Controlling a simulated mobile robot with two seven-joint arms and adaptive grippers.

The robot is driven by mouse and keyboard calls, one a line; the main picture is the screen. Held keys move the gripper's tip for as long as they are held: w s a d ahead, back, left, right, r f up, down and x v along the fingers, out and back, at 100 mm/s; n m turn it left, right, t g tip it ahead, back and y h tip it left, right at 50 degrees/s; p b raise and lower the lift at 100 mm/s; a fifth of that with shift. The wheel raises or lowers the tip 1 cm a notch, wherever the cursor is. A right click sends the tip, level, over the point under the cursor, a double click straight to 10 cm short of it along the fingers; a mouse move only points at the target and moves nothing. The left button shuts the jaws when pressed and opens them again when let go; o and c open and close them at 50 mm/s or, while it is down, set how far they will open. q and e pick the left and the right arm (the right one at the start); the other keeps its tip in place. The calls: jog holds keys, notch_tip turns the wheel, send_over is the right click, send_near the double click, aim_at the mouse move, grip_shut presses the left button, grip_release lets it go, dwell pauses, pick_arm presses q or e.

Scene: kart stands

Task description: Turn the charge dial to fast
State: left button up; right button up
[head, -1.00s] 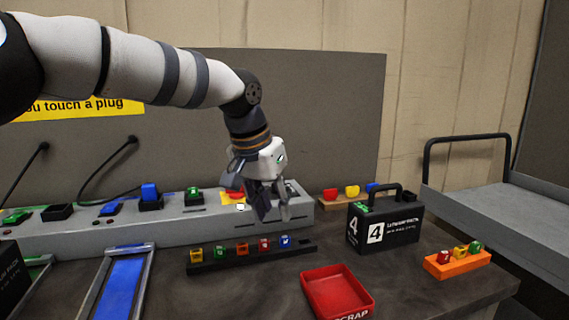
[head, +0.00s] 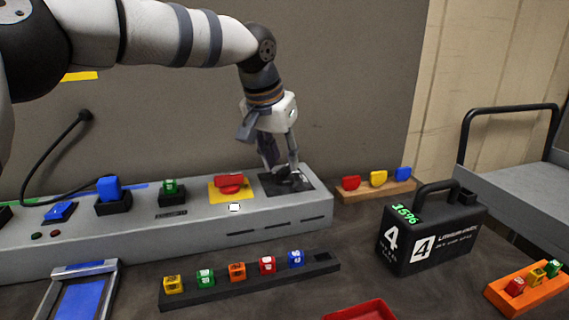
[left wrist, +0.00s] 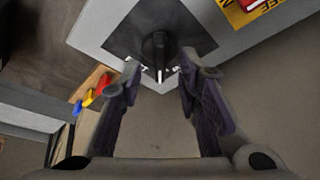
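The charge dial is a black knob with a white pointer mark (left wrist: 157,48) on a dark square plate (left wrist: 190,38), seen in the left wrist view. Small white markings sit around it, too small to read. In the head view the dark plate (head: 268,184) is at the right end of the grey console, and the knob is mostly hidden by my left gripper (head: 284,177). In the left wrist view the left gripper (left wrist: 160,78) is open, its fingers apart on either side of the knob's pointer end. I cannot tell whether they touch it. My right gripper is not in view.
A red switch on a yellow plate (head: 214,194) sits left of the dial on the grey console (head: 210,228).

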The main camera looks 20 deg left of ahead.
pick_arm(q)
jog(key=shift+x, duration=0.95)
jog(key=shift+w, duration=0.1)
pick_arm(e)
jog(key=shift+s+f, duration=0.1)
pick_arm(q)
grip_shut()
